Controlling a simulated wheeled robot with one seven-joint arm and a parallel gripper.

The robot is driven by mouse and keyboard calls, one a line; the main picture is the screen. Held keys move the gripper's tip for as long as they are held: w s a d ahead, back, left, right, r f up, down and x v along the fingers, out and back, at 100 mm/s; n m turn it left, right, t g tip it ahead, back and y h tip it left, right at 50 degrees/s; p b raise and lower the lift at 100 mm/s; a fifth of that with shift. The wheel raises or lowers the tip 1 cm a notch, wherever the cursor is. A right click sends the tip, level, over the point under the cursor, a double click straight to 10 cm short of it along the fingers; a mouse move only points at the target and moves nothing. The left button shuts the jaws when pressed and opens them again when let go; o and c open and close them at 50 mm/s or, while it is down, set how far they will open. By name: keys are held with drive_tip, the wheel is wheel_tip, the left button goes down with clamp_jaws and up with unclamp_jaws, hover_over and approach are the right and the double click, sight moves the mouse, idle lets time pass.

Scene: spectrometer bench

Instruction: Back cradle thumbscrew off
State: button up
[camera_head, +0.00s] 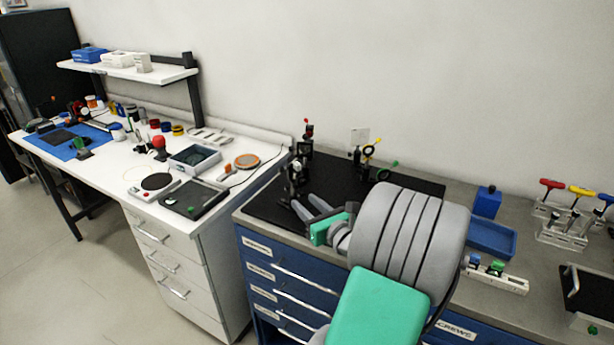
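My gripper (305,201) is over the front left part of the black breadboard (262,205). Its two grey fingers point to the left and are spread apart, with nothing seen between them. A dark post mount (296,176) with a pale knob stands just behind the fingertips. Whether the fingers touch it cannot be told. A taller dark mount with a red top (307,138) stands behind it. I cannot make out which part is the back cradle or its thumbscrew; they are too small or hidden. My arm covers the right front of the breadboard.
Several mounts, one with a yellow ring (371,150), stand at the board's back right. A blue bin (492,237), a white strip with colored knobs (497,277) and racked drivers (565,233) are to the right. A white bench (130,180) stands left.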

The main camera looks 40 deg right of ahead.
sight(304, 183)
drive_tip(key=w+d+m, duration=0.1)
drive_tip(key=w, duration=0.1)
drive_tip(key=w+d+h+p, duration=0.1)
drive_tip(key=w+d, duration=0.1)
drive_tip(key=w+d+r+m, duration=0.1)
drive_tip(key=shift+w+d+r+m+h+p, duration=0.1)
drive_tip(key=shift+w+d+m+h+p, duration=0.2)
drive_tip(key=shift+w+d+h, duration=0.1)
drive_tip(key=shift+c, duration=0.6)
clamp_jaws()
